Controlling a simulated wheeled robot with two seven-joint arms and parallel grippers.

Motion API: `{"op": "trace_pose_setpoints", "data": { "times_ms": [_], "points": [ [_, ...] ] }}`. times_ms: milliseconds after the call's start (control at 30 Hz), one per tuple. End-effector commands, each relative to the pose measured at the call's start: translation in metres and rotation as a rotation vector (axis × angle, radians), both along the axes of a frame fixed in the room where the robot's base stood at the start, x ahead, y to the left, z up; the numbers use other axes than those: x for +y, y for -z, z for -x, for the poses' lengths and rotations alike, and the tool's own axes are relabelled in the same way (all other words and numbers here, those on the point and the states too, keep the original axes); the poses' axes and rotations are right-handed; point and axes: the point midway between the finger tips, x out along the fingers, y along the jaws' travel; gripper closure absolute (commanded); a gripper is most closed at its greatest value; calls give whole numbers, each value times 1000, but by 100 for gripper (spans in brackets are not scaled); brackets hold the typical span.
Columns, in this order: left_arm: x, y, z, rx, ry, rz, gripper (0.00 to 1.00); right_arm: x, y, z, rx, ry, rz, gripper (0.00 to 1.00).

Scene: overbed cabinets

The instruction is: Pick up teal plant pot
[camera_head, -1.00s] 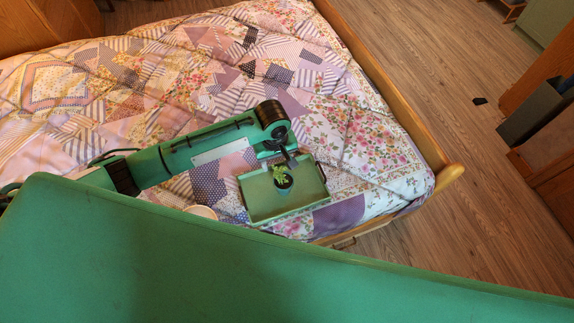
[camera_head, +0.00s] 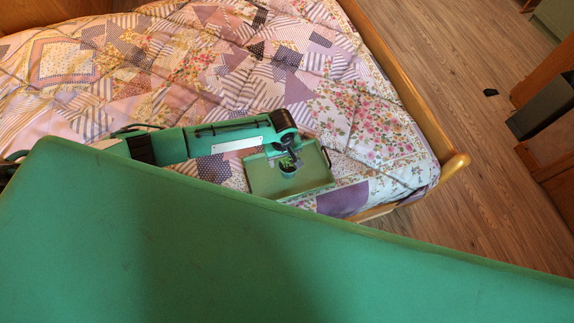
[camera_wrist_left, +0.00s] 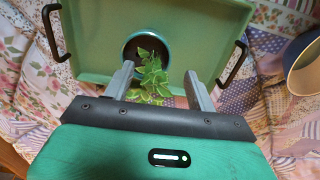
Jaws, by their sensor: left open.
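The teal plant pot (camera_head: 288,168) with a small green plant stands upright on a green tray (camera_head: 315,177) on the bed. In the left wrist view the pot's teal rim (camera_wrist_left: 168,48) and dark soil show at top centre, and leaves (camera_wrist_left: 150,78) hang towards the gripper. My left gripper (camera_head: 285,157) is over the tray, at the pot. In the wrist view its two fingers (camera_wrist_left: 158,78) are apart, with leaves between them and the pot rim just beyond the tips. I cannot tell whether they touch the pot. My right gripper is not in view.
The tray has dark handles (camera_wrist_left: 233,64) at its ends. A cream and dark blue round container (camera_wrist_left: 305,65) stands beside the tray in the wrist view. The patchwork quilt (camera_head: 200,60) covers the bed, with a wooden edge rail (camera_head: 415,100). Open wood floor lies to the right.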

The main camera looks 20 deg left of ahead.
Motion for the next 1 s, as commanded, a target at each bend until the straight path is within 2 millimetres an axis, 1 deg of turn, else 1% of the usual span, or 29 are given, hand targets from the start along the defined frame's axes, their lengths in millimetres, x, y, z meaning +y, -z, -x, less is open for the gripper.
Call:
{"op": "trace_pose_setpoints", "data": {
  "times_ms": [33,167,400,467,600,667,700,1000],
  "points": [
    [0,7,0,1,0,-1,43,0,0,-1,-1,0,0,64],
    [0,17,0,0,-1,0,43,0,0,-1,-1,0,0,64],
    [0,19,0,0,0,1,43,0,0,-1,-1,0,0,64],
    [0,19,0,0,0,1,52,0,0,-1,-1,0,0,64],
    [0,19,0,0,0,1,80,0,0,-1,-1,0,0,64],
    [0,19,0,0,0,1,92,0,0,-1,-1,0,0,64],
    [0,19,0,0,0,1,100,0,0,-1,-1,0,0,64],
    [0,18,0,-1,0,2,100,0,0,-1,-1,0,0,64]
  ]
}}
